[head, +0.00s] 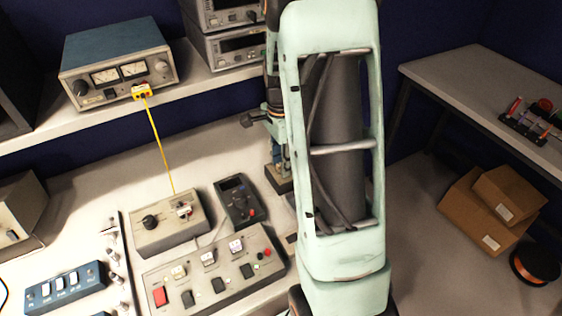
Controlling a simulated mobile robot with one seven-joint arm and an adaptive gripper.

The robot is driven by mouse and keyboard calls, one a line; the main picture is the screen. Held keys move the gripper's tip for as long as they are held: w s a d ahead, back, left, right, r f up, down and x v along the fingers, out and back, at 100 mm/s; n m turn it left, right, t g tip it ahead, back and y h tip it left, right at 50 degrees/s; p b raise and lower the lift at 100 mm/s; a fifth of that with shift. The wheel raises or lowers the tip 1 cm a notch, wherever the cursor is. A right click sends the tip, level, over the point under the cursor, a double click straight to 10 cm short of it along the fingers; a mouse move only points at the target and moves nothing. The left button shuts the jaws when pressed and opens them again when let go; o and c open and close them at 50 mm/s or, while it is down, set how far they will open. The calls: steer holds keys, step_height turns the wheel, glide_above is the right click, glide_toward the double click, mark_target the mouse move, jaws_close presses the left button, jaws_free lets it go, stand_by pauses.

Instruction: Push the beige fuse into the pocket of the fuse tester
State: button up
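A grey box with a black dial (170,224) stands on the bench at lower left and looks like the fuse tester. A small pale piece (184,209) sits at its top right; I cannot tell whether it is a fuse or how deep it sits. A sloped grey panel (215,276) in front of it carries several small pale blocks. The left one (179,271) looks beige and may be a fuse; the others look whiter. My pale green arm fills the middle of the view. My gripper is not in view.
A dark handheld device (238,200) lies right of the dial box. A yellow cable (158,145) runs up to a meter unit (117,62) on the shelf. A blue box (65,287) is at lower left. Cardboard boxes (490,208) lie at right.

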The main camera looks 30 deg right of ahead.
steer(key=shift+r, duration=0.1)
step_height(320, 180, up, 12)
stand_by(0.4)
stand_by(0.4)
